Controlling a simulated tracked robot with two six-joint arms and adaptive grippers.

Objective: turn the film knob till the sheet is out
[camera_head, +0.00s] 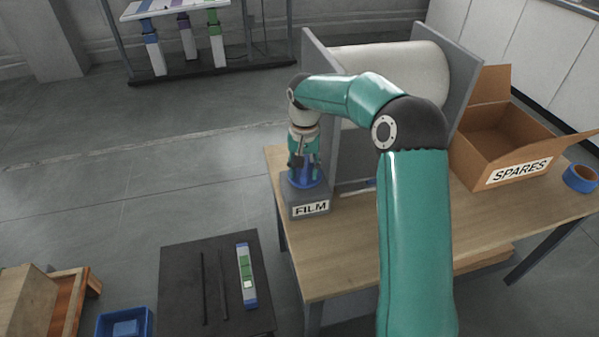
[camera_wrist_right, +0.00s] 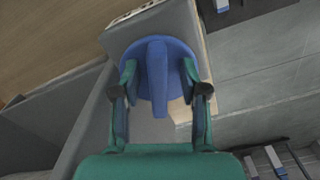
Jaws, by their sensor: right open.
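The film knob is a blue disc with a raised grip bar (camera_wrist_right: 158,75), on top of a grey box labelled FILM (camera_head: 309,209). In the head view the knob (camera_head: 307,180) is partly hidden by my right gripper (camera_head: 303,168), which points down over it. In the right wrist view my right gripper (camera_wrist_right: 159,85) is open, one finger on each side of the bar, with gaps between. A white film roll (camera_head: 395,65) lies between two grey side plates behind my arm. I see no sheet out of the dispenser. My left gripper is not in view.
An open cardboard box labelled SPARES (camera_head: 516,150) and a blue tape roll (camera_head: 580,178) are on the right of the wooden table (camera_head: 340,265). A black stand (camera_head: 185,290) with a level-like tool (camera_head: 246,275) and a blue bin (camera_head: 124,322) are at lower left.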

